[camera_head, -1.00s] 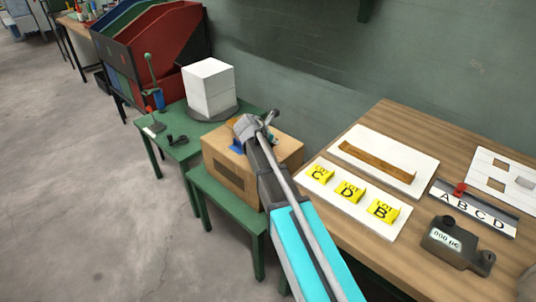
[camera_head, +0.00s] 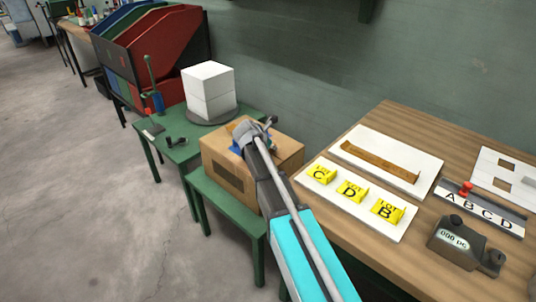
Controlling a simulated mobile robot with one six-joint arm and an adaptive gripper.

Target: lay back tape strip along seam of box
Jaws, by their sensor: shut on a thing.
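The cardboard box (camera_head: 228,174) sits on a low green stand, with a dark rectangle on its front side. My gripper (camera_head: 254,130) is over the box top, seen from behind, and looks shut. A small tan-orange piece (camera_head: 236,125) and a blue patch (camera_head: 236,148) show beside its fingers. What it grips, and the box seam, are mostly hidden by my gripper and arm. A long brown strip (camera_head: 379,163) lies on a white board (camera_head: 420,188) on the wooden table to the right.
A lettered rail (camera_head: 478,212) and a grey counter device (camera_head: 462,244) are at the right. Floor at left is clear.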

